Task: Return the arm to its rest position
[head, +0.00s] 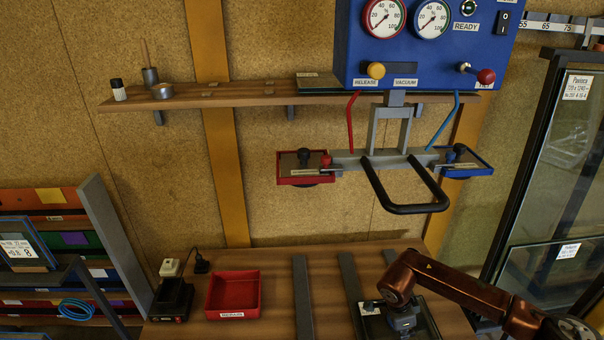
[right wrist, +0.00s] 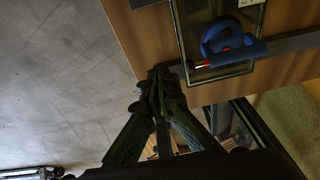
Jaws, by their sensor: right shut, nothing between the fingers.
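My right arm (head: 455,285), copper-coloured, comes in from the right in the head view, with a joint above a glass pane (head: 428,325) on the bench. My right gripper (right wrist: 158,75) is shut and empty in the right wrist view, over the bench edge and apart from the pane. A blue suction lifter (right wrist: 222,38) with a red button sits on the pane there. Its dull blue-grey shape also shows below the arm in the head view (head: 404,320). The gripper's fingers are not clear in the head view. My left gripper is not in view.
The wooden bench (head: 275,270) has dark rails and a red tray (head: 233,310). A blue gauge panel (head: 420,60) and a black-handled tilting frame (head: 405,208) hang above. Glass panes (head: 560,180) stand in a rack at right. Grey floor (right wrist: 60,80) shows beside the bench.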

